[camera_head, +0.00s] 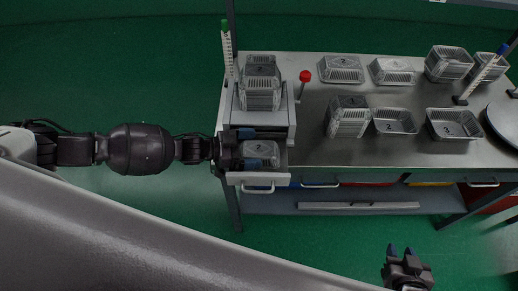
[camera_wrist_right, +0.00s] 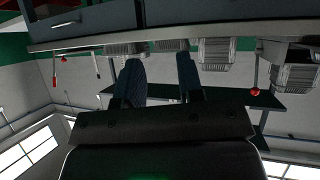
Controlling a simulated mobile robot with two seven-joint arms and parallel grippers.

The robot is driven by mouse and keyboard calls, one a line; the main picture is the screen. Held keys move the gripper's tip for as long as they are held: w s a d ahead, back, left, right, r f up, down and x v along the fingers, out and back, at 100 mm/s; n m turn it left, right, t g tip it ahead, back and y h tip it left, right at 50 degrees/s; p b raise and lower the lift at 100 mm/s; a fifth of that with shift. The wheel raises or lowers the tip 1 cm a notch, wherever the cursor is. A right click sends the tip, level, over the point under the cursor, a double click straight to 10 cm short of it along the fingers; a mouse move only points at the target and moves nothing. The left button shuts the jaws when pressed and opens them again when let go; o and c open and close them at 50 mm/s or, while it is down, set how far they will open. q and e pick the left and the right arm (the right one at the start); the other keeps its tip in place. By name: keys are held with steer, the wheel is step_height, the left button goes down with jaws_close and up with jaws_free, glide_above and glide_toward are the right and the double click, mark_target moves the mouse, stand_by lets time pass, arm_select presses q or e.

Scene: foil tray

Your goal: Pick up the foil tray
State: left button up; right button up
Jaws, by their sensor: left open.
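A silver foil tray (camera_head: 265,150) lies in the pulled-out drawer (camera_head: 285,167) at the left end of the steel table. My left gripper (camera_head: 257,148) reaches in from the left over this drawer. It is open, with one blue-tipped finger at the far side of the tray and one at the near side. Whether the fingers touch the tray cannot be told. My right gripper (camera_head: 400,250) is low in front of the table at the bottom right. Its fingers stand apart with nothing between them, as the right wrist view (camera_wrist_right: 160,65) also shows.
A stack of foil trays (camera_head: 260,85) stands on the cabinet above the drawer. More trays and stacks (camera_head: 347,117) stand on the steel table (camera_head: 320,148). A red-topped stand (camera_head: 305,76) and a green-capped column (camera_head: 227,50) are near the cabinet. The floor in front is clear.

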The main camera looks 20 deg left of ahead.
arm_select(q)
steer(key=shift+w+d, duration=0.15)
steer(key=shift+d, duration=0.15)
steer(key=shift+f, duration=0.1)
steer(key=c, duration=0.8)
